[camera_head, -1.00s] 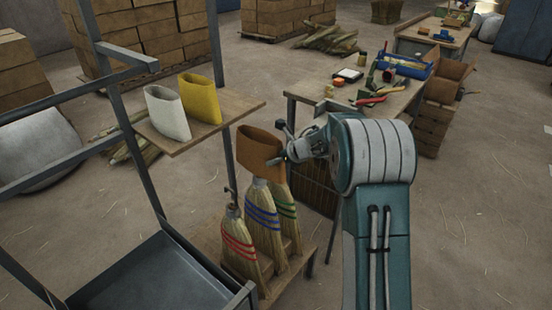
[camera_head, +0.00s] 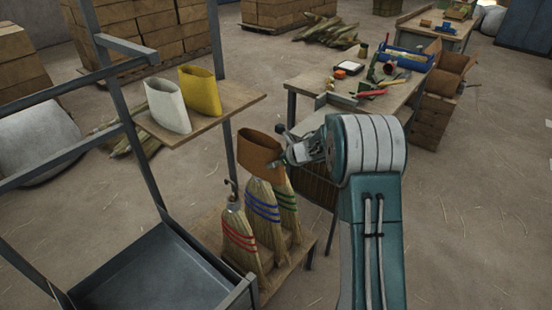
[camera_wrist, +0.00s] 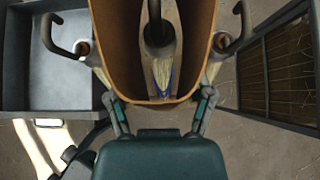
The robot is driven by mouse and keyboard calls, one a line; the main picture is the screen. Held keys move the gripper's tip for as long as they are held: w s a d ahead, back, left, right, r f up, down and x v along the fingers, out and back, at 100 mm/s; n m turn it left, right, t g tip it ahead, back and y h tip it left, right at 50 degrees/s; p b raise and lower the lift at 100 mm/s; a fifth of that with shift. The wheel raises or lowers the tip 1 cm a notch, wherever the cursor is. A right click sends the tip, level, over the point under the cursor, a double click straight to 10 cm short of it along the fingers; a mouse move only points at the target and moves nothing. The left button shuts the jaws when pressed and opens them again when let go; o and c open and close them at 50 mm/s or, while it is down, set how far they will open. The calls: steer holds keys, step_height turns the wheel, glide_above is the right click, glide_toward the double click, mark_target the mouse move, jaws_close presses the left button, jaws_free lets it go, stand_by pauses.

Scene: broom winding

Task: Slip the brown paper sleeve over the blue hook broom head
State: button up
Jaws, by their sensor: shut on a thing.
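The brown paper sleeve (camera_head: 261,152) is an open tube, upright over the blue-banded broom (camera_head: 262,205) on the low wooden stand. My gripper (camera_head: 284,160) is shut on the sleeve's right side in the head view. In the wrist view my gripper (camera_wrist: 160,108) holds the sleeve's near wall (camera_wrist: 118,60). The dark hook (camera_wrist: 158,32) of the blue broom shows inside the sleeve's opening, with straw and a blue band below. The sleeve's lower edge is at the broom's upper part, above the blue bands; whether they touch I cannot tell.
A red-banded broom (camera_head: 238,236) stands left and a green-banded broom (camera_head: 287,199) right, both close by. White (camera_head: 167,106) and yellow (camera_head: 201,92) sleeves stand on the shelf. A metal frame with a grey tray (camera_head: 150,275) is left; a cluttered workbench (camera_head: 345,92) is behind.

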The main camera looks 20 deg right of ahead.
glide_above(276, 217)
steer(key=shift+a+f, duration=0.1)
steer(key=shift+f, duration=2.25)
steer(key=shift+f, duration=0.1)
steer(key=shift+f, duration=6.45)
steer(key=shift+f, duration=5.35)
steer(key=shift+f, duration=0.1)
